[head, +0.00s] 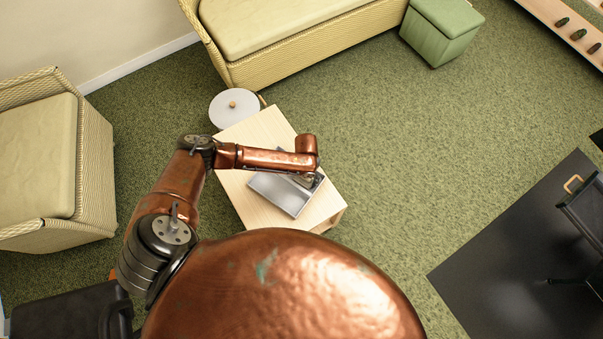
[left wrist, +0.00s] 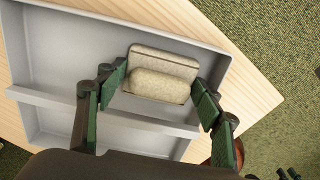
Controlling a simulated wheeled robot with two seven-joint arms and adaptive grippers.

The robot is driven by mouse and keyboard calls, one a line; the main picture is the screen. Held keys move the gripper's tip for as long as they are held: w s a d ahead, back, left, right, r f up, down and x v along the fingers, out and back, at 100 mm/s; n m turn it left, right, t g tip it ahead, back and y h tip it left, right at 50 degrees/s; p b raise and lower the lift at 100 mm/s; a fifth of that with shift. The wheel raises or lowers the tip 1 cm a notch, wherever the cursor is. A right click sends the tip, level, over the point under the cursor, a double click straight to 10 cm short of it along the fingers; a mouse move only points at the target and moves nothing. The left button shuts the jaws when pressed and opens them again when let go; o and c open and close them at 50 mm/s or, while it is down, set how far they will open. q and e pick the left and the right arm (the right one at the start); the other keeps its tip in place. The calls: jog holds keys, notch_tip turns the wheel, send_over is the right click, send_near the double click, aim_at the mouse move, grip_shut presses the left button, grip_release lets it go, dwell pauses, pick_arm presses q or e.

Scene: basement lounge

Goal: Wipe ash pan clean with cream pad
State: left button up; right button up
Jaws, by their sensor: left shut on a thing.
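The ash pan (head: 280,194) is a shallow grey metal tray on a small light wood table (head: 260,133). In the left wrist view the ash pan (left wrist: 60,45) has a raised divider across it; I can make out no ash on its visible floor. The cream pad (left wrist: 158,86) is a beige block with a rounded grip, over the pan's larger compartment. My left gripper (left wrist: 160,74) is shut on the pad, one green finger on each side. In the head view my left gripper (head: 309,181) is over the pan's right part, and the pad is hidden. My right gripper is not in view.
A round white lidded container (head: 235,107) stands behind the table. A wicker sofa (head: 280,62) is at the back, a wicker armchair (head: 95,165) at left, a green ottoman (head: 440,30) at upper right. A dark mat (head: 520,250) lies at right. Green carpet between is clear.

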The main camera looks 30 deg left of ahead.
pick_arm(q)
notch_tip(320, 180, up, 9)
jog(key=p, duration=0.6)
jog(key=shift+r, duration=0.1)
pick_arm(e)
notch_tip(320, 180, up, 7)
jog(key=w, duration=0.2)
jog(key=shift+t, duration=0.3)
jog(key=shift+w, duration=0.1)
